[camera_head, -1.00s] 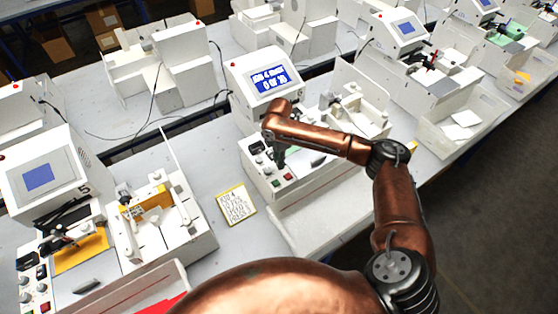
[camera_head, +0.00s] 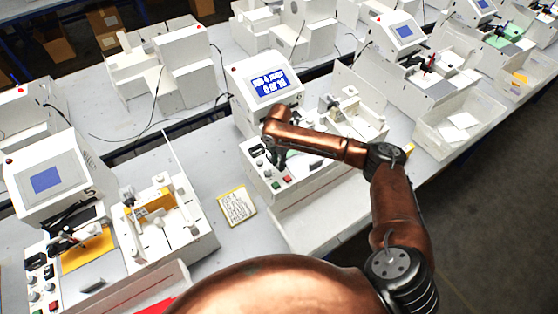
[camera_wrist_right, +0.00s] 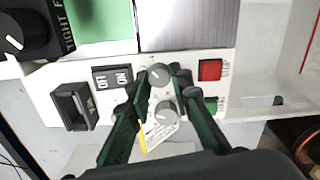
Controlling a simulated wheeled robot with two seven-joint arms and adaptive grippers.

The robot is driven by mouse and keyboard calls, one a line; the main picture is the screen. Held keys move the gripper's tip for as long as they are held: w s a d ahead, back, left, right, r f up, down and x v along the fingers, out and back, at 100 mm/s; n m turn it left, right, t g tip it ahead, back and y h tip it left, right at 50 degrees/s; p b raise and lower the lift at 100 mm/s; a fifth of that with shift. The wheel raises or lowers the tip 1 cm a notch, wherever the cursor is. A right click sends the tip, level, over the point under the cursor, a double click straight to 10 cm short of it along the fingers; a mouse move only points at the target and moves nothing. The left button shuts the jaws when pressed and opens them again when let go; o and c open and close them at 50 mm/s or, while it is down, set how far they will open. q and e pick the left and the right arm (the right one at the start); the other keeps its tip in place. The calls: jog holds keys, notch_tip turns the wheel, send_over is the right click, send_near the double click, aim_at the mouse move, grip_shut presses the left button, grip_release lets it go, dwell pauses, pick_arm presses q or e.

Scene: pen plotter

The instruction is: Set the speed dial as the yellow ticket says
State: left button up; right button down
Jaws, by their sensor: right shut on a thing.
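My right gripper (camera_wrist_right: 159,76) is shut on a grey round dial (camera_wrist_right: 158,70), the upper of two on the white panel in the wrist view, with one finger on each side. The lower dial (camera_wrist_right: 165,113) sits between the fingers, nearer the palm. I cannot read labels naming either dial. In the head view the gripper (camera_head: 279,163) is at the plotter's front panel, partly hidden by my arm. The yellow-edged ticket (camera_head: 237,206) lies on the table left of the plotter; its handwriting is too small to read. My left gripper is not in view.
The plotter's blue screen (camera_head: 269,83) is lit, with text too small to read surely. Beside the dials are a red button (camera_wrist_right: 210,70), a green button (camera_wrist_right: 211,104), a black ON switch (camera_wrist_right: 112,77) and a black rocker (camera_wrist_right: 74,106). Another plotter (camera_head: 45,178) stands left.

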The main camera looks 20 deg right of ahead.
jog(key=n+p, duration=0.1)
jog(key=n, duration=0.1)
jog(key=shift+r+n+p, duration=0.15)
jog(key=shift+n+p, duration=0.75)
jog(key=shift+n, duration=0.9)
jog(key=c, duration=2)
grip_release()
